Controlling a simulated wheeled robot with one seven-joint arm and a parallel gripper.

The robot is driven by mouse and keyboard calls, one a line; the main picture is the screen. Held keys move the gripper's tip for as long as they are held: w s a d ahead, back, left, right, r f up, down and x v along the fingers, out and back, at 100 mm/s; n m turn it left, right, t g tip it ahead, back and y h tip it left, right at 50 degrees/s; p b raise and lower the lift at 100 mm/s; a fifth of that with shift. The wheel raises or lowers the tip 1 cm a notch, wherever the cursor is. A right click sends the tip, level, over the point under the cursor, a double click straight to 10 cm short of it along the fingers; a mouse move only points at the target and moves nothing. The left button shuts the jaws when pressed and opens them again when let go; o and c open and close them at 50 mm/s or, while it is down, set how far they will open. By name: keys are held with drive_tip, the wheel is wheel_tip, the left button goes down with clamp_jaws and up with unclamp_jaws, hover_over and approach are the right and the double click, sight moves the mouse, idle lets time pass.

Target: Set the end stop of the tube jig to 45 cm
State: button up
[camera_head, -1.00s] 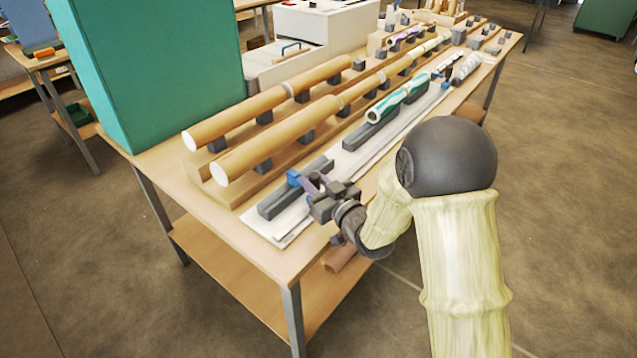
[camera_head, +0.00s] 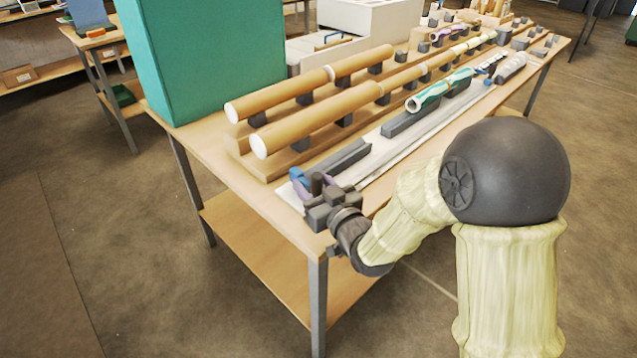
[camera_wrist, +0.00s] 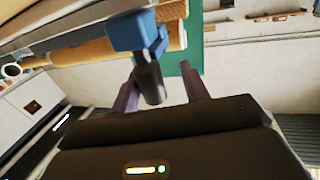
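The tube jig (camera_head: 352,178) is a long pale strip with dark grey tube supports along the front of the bench. Its blue end stop (camera_head: 297,175) is at the near-left end, beside the nearest dark support. In the wrist view the stop (camera_wrist: 133,32) is a blue block with a dark post (camera_wrist: 149,82) hanging from it. My gripper (camera_head: 318,184) is at the stop. Its purple fingers (camera_wrist: 163,90) are open on either side of the post, which lies close to the left finger with a gap to the right one. No scale reading is legible.
Two long brown tubes (camera_head: 315,122) lie on supports behind the jig. A green-and-white tube (camera_head: 438,91) rests farther along it. A tall green box (camera_head: 205,60) and a white machine (camera_head: 370,30) stand behind. The bench's near-left corner (camera_head: 318,248) is close below my gripper.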

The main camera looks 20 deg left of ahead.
drive_tip(key=shift+d, duration=0.2)
drive_tip(key=shift+s+d, duration=0.15)
drive_tip(key=shift+d, duration=0.25)
drive_tip(key=b+v, duration=0.5)
drive_tip(key=v, duration=0.3)
drive_tip(key=shift+f, duration=0.15)
drive_tip(key=b, duration=0.3)
drive_tip(key=shift+s+d+b, duration=0.25)
drive_tip(key=shift+s+b, duration=0.05)
drive_tip(key=shift+b, duration=0.05)
drive_tip(key=b+v, duration=0.7)
drive_tip(key=b, duration=0.1)
drive_tip(key=shift+s+d, duration=0.25)
drive_tip(key=shift+s, duration=0.05)
